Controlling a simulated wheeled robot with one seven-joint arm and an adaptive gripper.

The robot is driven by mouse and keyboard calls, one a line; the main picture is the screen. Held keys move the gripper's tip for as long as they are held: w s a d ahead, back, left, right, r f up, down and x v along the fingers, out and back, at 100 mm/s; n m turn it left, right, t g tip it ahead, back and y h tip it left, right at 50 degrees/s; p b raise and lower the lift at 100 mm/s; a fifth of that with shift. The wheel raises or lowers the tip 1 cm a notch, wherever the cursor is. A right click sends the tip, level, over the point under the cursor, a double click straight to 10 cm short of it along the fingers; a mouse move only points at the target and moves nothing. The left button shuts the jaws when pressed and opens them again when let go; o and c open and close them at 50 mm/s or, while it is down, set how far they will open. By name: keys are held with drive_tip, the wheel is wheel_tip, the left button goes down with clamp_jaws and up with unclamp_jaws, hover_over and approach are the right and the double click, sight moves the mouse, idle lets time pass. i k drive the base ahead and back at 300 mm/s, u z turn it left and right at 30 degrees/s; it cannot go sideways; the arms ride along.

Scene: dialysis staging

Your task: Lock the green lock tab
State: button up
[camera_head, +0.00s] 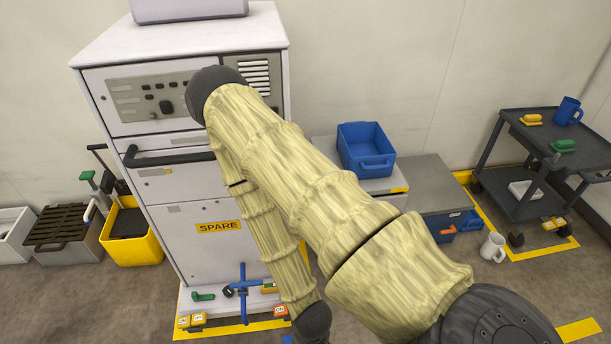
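A small green piece (203,297) lies at the left of the white base under the SPARE cabinet (195,240). I cannot tell for sure that it is the green lock tab. Other green things are a handle (87,176) at the left and a green-topped block (563,146) on the cart. A blue cross-shaped handle (243,285) stands in front of the cabinet, right of the green piece. My arm crosses the middle and bends down to a dark joint at the bottom edge. My gripper is not visible, so its state and hold are hidden.
Yellow-orange tags (190,321) sit at the base's front. A yellow bin (130,234) stands left of the cabinet. A blue tub (366,147) is behind my arm. A grey cart (545,126) and a white mug (492,247) are at the right. Floor at lower left looks clear.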

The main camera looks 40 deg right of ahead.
sight(195, 295)
drive_tip(key=z, duration=0.9)
drive_tip(key=k, duration=0.7)
drive_tip(key=u, duration=0.45)
